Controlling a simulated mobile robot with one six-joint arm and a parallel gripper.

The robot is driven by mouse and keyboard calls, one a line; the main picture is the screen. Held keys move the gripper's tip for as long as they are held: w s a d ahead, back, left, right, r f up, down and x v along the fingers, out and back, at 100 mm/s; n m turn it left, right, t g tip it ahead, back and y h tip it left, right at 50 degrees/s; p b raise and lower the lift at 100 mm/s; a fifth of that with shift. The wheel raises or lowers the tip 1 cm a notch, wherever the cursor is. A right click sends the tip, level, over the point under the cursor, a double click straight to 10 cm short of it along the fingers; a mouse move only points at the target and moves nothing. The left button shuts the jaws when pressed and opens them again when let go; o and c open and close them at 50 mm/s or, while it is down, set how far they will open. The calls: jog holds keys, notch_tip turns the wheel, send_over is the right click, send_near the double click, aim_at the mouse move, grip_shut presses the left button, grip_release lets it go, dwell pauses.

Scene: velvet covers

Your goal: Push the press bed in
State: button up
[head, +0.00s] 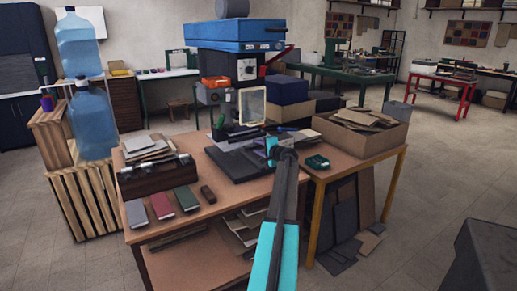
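The press (217,72) stands at the back of the brown worktable, with a dark body, a small dial and a red lever on its right. A flat dark plate, which looks like the press bed (236,165), sticks out from under the press toward the table's front. My arm reaches up from the bottom of the head view. My gripper (272,148) is over or beside the plate's right side. Its fingers are small and partly hidden by my arm, so contact and opening cannot be told.
Grey, red and green covers (161,205) lie at the table's front left, beside a dark box with papers (155,176). A cardboard box (362,137) stands on the right, with a small green object (317,162) before it. Blue water bottles (91,118) stand on crates at left.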

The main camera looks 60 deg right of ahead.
jog(key=shift+s+a, duration=0.1)
jog(key=v, duration=1.3)
jog(key=shift+s+b, duration=0.25)
jog(key=shift+b, duration=0.1)
jog(key=shift+a, duration=0.15)
